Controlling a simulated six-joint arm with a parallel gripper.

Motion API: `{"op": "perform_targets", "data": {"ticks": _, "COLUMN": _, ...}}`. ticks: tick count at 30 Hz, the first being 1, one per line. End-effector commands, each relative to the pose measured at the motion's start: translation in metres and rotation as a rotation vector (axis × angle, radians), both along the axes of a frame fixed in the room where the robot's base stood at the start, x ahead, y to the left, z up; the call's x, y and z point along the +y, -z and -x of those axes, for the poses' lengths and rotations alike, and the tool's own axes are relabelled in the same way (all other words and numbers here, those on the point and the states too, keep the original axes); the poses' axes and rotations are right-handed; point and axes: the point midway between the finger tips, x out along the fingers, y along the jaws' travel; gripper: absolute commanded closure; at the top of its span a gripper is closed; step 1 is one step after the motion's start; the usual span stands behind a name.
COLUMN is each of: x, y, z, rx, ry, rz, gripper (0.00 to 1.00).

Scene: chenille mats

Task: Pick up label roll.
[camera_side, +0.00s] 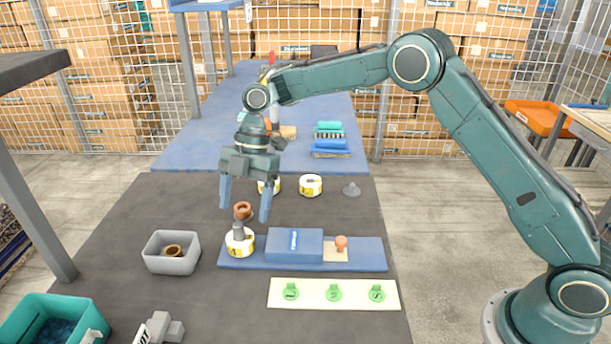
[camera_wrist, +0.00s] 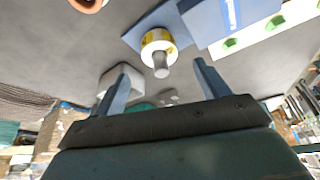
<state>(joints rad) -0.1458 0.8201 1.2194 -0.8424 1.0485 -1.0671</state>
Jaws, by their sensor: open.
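A white-and-yellow label roll (camera_side: 240,247) stands at the left end of the blue board (camera_side: 360,256), with a grey peg-like piece (camera_side: 238,230) rising at its middle. The roll also shows in the wrist view (camera_wrist: 153,39), with the grey piece (camera_wrist: 161,66) in front. Two similar label rolls stand farther back, one (camera_side: 311,186) in clear view and one (camera_side: 274,186) partly hidden behind a finger. My gripper (camera_side: 244,212) is open, pointing down above the front roll. In the wrist view the fingers (camera_wrist: 161,66) are spread, with nothing held.
A brown ring (camera_side: 243,208) shows between the fingers in the side view; its support is unclear. A blue box (camera_side: 290,246) and brown knob (camera_side: 341,242) sit on the board. A grey bin (camera_side: 170,264) stands left; a cream strip (camera_side: 312,302) with green discs lies in front.

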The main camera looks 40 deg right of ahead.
Motion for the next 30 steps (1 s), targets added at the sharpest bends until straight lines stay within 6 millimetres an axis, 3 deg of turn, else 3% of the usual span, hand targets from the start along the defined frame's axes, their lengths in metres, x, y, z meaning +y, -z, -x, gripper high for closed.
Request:
{"op": "perform_targets", "data": {"ticks": 16, "x": 0.007, "y": 0.019, "z": 0.003, "rx": 0.000, "ry": 0.000, "rz": 0.001, "gripper": 0.26}}
{"op": "perform_targets", "data": {"ticks": 30, "x": 0.023, "y": 0.059, "z": 0.009, "rx": -0.002, "ry": -0.001, "rz": 0.003, "gripper": 0.26}}
